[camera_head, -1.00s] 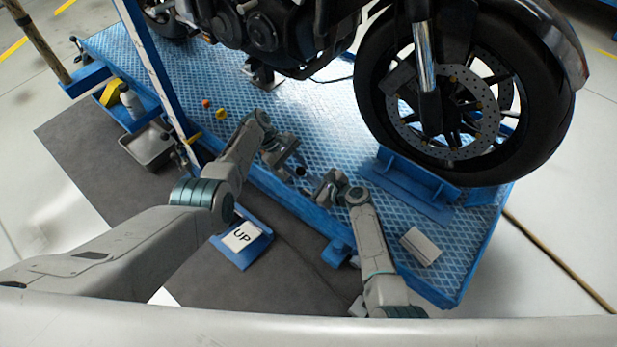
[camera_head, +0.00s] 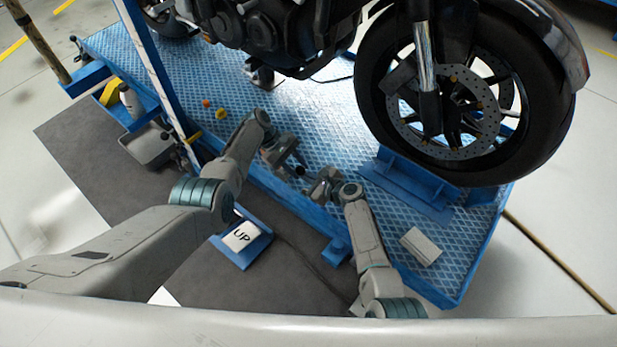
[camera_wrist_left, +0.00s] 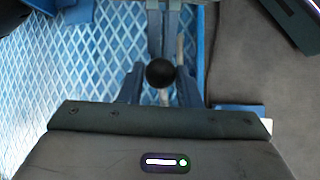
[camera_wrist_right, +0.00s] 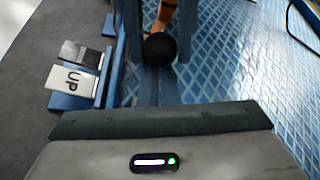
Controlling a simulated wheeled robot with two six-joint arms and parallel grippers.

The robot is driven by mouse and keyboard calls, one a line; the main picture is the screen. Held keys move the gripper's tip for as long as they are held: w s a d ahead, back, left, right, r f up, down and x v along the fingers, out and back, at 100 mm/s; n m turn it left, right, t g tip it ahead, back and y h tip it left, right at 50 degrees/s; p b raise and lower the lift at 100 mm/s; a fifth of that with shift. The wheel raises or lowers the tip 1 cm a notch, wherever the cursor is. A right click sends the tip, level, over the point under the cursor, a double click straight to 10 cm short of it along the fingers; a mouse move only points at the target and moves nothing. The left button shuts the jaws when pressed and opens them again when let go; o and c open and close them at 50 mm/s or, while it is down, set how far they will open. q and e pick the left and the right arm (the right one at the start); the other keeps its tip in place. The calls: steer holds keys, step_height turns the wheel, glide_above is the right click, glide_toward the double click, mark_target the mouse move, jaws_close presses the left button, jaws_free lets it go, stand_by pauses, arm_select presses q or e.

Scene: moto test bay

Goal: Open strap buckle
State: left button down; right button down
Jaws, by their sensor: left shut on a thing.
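A small black ball-shaped knob (camera_head: 299,170) shows at the lift platform's front edge, at the tips of my left gripper (camera_head: 290,163). In the left wrist view the knob (camera_wrist_left: 160,73) sits between my left fingers, which are shut on it. A pale rod runs beside it. My right gripper (camera_head: 316,186) is close by on the right, its fingers facing the left gripper. In the right wrist view a black ball (camera_wrist_right: 159,49) sits between its fingers with an orange piece (camera_wrist_right: 166,11) behind. Whether those fingers touch it, I cannot tell. I cannot make out a strap buckle.
The blue lift platform (camera_head: 300,112) carries a motorcycle (camera_head: 300,30), its front wheel in a blue chock (camera_head: 415,180). A white block (camera_head: 420,246) lies at right. An "UP" pedal (camera_head: 241,236) is below. A blue post (camera_head: 160,80) and grey tray (camera_head: 152,149) stand left.

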arm_select(q)
steer(key=shift+s+d+f, duration=0.1)
arm_select(e)
steer(key=shift+w+a+r, duration=0.3)
steer(key=shift+a+r, duration=0.05)
steer(key=shift+r, duration=0.25)
arm_select(q)
steer(key=c, duration=1.3)
jaws_free()
steer(key=shift+c, duration=0.2)
arm_select(e)
steer(key=shift+r, duration=0.1)
steer(key=shift+s+d, duration=0.1)
steer(key=shift+f, duration=0.25)
